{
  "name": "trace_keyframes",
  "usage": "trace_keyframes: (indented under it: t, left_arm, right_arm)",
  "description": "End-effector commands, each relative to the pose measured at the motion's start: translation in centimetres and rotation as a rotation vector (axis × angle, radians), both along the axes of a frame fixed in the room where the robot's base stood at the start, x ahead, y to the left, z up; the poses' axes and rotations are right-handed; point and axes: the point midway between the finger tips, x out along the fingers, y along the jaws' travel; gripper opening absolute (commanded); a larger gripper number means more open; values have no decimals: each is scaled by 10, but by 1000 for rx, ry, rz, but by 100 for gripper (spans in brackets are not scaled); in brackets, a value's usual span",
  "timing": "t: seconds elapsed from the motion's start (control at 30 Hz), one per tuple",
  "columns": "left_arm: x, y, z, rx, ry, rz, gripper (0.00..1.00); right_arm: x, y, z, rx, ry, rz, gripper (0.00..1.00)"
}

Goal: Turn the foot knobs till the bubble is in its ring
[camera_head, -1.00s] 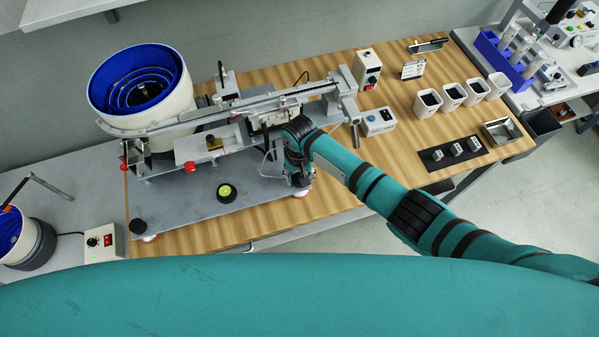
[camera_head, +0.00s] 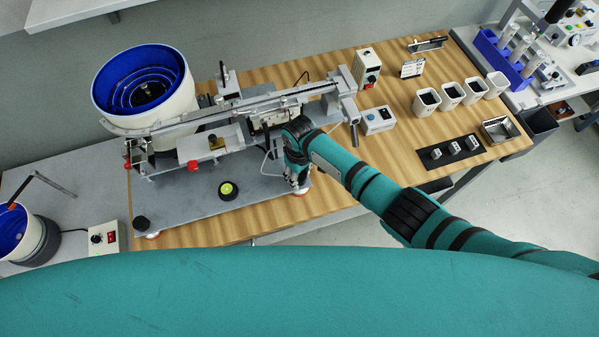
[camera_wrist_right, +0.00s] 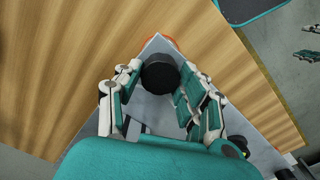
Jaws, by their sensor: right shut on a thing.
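The round bubble level (camera_head: 229,190), black with a yellow-green face, sits on the grey base plate (camera_head: 185,205). Its bubble is too small to place against the ring. A black foot knob (camera_head: 141,223) stands at the plate's front left corner. Another black foot knob (camera_wrist_right: 160,73) stands at the corner under my right gripper. My right gripper (camera_head: 298,181) points down at the plate's front right corner. In the right wrist view its fingers (camera_wrist_right: 158,88) are shut on this knob from both sides. My left gripper is not in view.
A white feeder bowl with blue inside (camera_head: 145,85) and a long rail (camera_head: 250,105) stand on the plate. A control box (camera_head: 378,120) and several white bins (camera_head: 426,103) stand to the right. Bare wood (camera_head: 210,233) lies along the table's front.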

Motion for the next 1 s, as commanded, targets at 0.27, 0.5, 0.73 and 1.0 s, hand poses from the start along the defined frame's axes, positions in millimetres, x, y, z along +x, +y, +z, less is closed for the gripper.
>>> trace_keyframes:
  t: [0.27, 0.5, 0.73, 1.0]
  left_arm:
    - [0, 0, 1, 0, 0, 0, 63]
    - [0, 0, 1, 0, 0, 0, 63]
    - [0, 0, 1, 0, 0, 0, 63]
    - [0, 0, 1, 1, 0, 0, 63]
  right_arm:
    - [0, 0, 0, 1, 1, 101, 7]
    - [0, 0, 0, 0, 0, 126, 7]
    - [0, 0, 0, 0, 0, 126, 7]
    - [0, 0, 0, 0, 0, 125, 63]
